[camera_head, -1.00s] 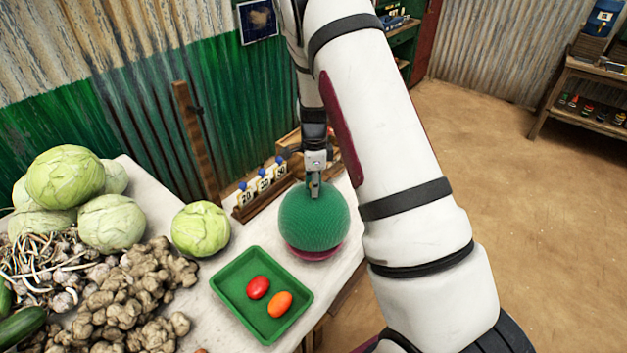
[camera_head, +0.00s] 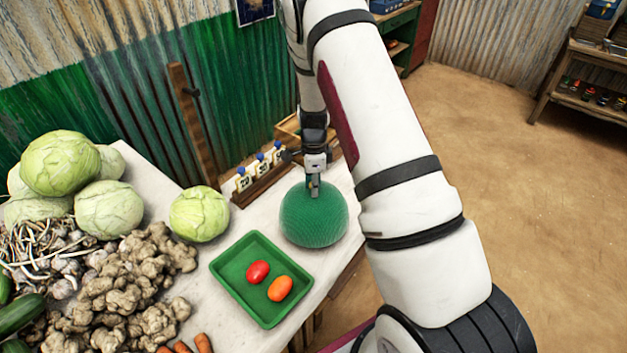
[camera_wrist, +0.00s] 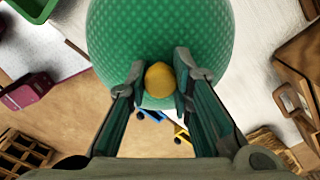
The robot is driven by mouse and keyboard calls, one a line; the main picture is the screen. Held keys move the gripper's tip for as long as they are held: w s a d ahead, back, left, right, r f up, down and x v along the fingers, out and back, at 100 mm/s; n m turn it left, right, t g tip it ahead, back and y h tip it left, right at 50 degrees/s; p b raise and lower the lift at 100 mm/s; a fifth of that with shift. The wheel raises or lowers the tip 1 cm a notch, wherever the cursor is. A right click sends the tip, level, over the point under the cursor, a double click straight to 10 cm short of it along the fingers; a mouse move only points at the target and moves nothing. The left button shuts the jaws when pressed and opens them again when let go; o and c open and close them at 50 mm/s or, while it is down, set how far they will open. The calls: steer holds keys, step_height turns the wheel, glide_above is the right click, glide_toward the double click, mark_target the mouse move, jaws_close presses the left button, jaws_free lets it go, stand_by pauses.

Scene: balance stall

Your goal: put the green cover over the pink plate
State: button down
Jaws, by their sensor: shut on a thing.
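The green cover (camera_head: 314,222) is a mesh dome at the right end of the table, and its rim looks down at the table top. The pink plate is not visible now; the cover hides the place where its edge showed earlier. My gripper (camera_head: 314,190) is above the dome and shut on its knob. In the wrist view my gripper (camera_wrist: 160,80) has its two fingers on either side of the yellow-brown knob (camera_wrist: 159,76), with the green cover (camera_wrist: 160,35) filling the top middle.
A green tray (camera_head: 223,270) with a red and an orange fruit or vegetable lies just left of the cover. A cabbage (camera_head: 199,214) and a rack of number cards (camera_head: 262,185) stand behind. Ginger (camera_head: 140,280) and more cabbages crowd the left. The table's right edge is close to the cover.

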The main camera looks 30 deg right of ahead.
steer(key=shift+f+b, duration=0.45)
steer(key=shift+f, duration=1.45)
steer(key=c, duration=0.8)
jaws_free()
steer(key=shift+o, duration=0.2)
steer(key=shift+r, duration=0.1)
steer(key=shift+r+p, duration=0.5)
steer(key=shift+r, duration=2.95)
